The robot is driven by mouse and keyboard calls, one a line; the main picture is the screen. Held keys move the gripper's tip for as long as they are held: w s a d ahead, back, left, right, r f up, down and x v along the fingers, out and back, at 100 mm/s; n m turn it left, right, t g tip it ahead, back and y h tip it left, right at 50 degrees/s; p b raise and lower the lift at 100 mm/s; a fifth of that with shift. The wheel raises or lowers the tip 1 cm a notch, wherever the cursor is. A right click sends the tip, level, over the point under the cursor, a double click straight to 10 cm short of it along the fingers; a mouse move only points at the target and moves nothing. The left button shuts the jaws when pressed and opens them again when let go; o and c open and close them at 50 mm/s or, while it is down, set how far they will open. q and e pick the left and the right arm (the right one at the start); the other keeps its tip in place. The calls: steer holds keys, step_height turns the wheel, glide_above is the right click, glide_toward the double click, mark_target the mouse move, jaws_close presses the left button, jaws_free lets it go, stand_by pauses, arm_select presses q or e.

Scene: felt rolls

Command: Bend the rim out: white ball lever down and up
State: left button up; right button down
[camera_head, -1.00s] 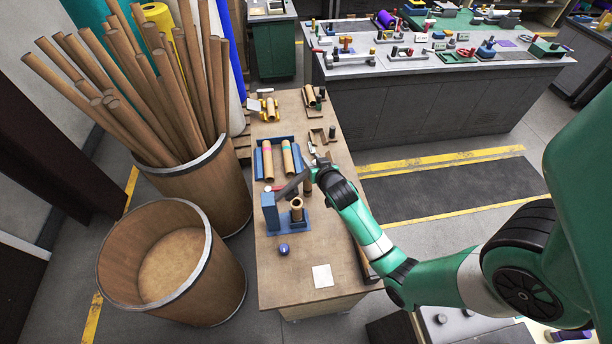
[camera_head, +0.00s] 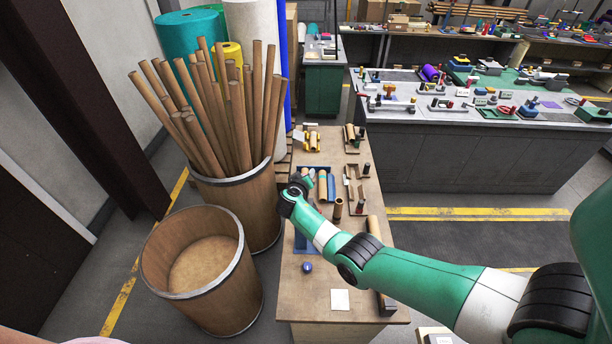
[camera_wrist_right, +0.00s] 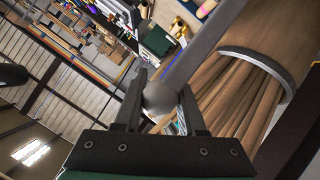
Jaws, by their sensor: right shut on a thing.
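In the right wrist view, my right gripper (camera_wrist_right: 160,108) is shut on a whitish-grey ball (camera_wrist_right: 160,96), which sits between its two fingers. A flat grey lever bar (camera_wrist_right: 203,46) runs from the ball toward the upper right. In the head view, my right gripper (camera_head: 298,182) is over the left side of the workbench (camera_head: 310,310), its fingers small and hard to make out. The blue bending fixture (camera_head: 302,244) shows only in part below my wrist; my arm hides the rest, including its roll and rim. My left gripper is not in view.
A blue tray with rolls (camera_head: 331,186) lies behind my arm. A blue ball (camera_head: 307,267) and white card (camera_head: 340,299) lie in front. An empty drum (camera_head: 158,262) and a drum of tubes (camera_head: 232,205) stand left.

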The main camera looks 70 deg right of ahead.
steer(key=shift+a+f, duration=0.1)
steer(key=shift+f, duration=0.45)
steer(key=c, duration=0.5)
jaws_free()
steer(key=shift+w+r, duration=0.1)
steer(key=shift+r, duration=0.1)
